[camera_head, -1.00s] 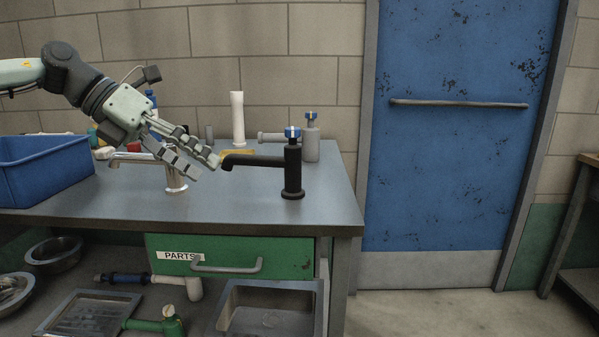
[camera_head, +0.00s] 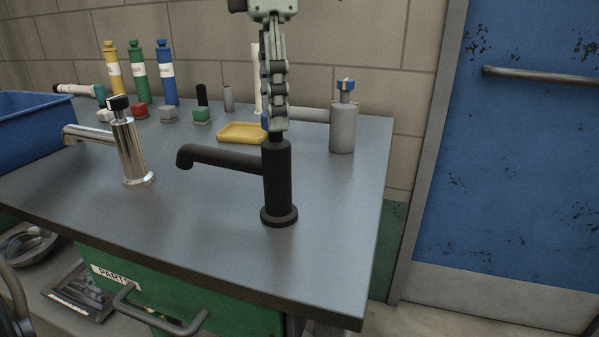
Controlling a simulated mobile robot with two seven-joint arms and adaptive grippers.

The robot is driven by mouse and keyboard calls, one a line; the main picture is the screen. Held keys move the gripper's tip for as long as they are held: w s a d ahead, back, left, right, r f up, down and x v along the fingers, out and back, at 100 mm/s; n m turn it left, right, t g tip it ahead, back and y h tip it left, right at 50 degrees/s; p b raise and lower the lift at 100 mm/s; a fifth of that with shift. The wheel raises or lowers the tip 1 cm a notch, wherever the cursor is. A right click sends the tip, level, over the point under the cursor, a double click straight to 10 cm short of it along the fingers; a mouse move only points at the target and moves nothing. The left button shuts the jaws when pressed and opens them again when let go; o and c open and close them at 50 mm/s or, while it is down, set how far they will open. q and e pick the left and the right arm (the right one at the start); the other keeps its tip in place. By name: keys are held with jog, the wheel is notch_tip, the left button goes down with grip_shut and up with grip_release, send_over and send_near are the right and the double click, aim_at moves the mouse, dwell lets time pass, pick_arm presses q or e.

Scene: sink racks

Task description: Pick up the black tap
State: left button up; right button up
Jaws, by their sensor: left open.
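The black tap (camera_head: 277,185) stands upright on the grey workbench (camera_head: 206,228), with its spout pointing left. My left gripper (camera_head: 276,122) comes down from the top of the picture, fingers pointing down, at the tap's top. Its fingers are seen edge-on and are open. They hide the tap's top and most of its blue handle. I cannot tell whether they touch the tap. My right gripper does not show clearly; a dark part at the lower left edge may be mine.
A chrome tap (camera_head: 132,152) stands to the left and a grey tap (camera_head: 342,128) behind right. A yellow tray (camera_head: 241,132), several small blocks and bottles stand behind. A blue bin (camera_head: 35,125) is at the left. The bench front is clear.

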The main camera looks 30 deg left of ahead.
aim_at(277, 139)
pick_arm(q)
jog(key=shift+w+f, duration=0.15)
notch_tip(277, 139, down, 7)
jog(key=shift+d+f, duration=0.1)
jog(key=shift+f, duration=0.05)
grip_shut()
dwell(0.6)
